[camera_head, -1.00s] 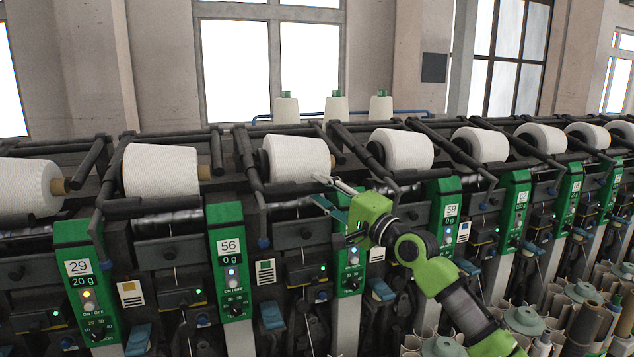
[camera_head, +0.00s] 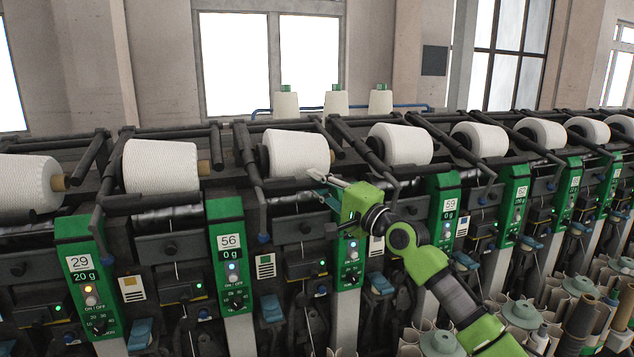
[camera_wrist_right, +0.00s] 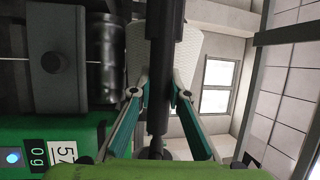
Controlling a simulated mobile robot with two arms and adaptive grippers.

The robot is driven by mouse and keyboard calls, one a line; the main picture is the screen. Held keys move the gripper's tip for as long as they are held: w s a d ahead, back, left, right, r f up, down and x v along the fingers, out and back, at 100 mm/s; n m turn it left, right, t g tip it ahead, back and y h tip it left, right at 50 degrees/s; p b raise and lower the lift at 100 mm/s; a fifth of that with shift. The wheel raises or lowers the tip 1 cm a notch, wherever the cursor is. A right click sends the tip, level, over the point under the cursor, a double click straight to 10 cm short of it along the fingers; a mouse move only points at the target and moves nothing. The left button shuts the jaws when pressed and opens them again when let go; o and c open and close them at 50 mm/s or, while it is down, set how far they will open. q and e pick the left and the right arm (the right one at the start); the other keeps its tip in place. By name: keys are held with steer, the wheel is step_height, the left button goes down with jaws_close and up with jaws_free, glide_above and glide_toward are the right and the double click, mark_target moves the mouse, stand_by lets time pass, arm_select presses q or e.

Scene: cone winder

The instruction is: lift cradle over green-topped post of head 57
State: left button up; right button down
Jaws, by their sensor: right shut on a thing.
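The green-topped post (camera_head: 349,262) of head 57 stands right of the post marked 56, its upper part hidden behind my gripper. In the right wrist view its green panel with the 57 label (camera_wrist_right: 63,152) shows at the lower left. The white cone (camera_head: 297,152) sits in the winder above and left of the post. My right gripper (camera_head: 322,179) is just below the cone's right end. In the right wrist view its fingers (camera_wrist_right: 160,92) are shut on a dark bar of the cradle (camera_wrist_right: 161,65), with the cone (camera_wrist_right: 192,55) behind. My left gripper is not in view.
The neighbouring posts 56 (camera_head: 231,262) and 59 (camera_head: 446,218) stand on either side. Dark cradle arms and more white cones line the machine. Cones and tubes crowd the lower right. Open air lies above the machine, before the windows.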

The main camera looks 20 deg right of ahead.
steer(key=r+p, duration=0.2)
steer(key=r, duration=0.1)
steer(key=r+p, duration=0.1)
steer(key=r, duration=0.2)
steer(key=s+r+p, duration=0.1)
steer(key=r+p, duration=0.1)
steer(key=shift+r+p, duration=0.35)
steer(key=shift+r, duration=0.05)
steer(key=shift+f, duration=0.3)
steer(key=c, duration=1.9)
jaws_free()
steer(key=shift+s, duration=0.1)
steer(key=v, duration=1.2)
steer(key=shift+f, duration=0.1)
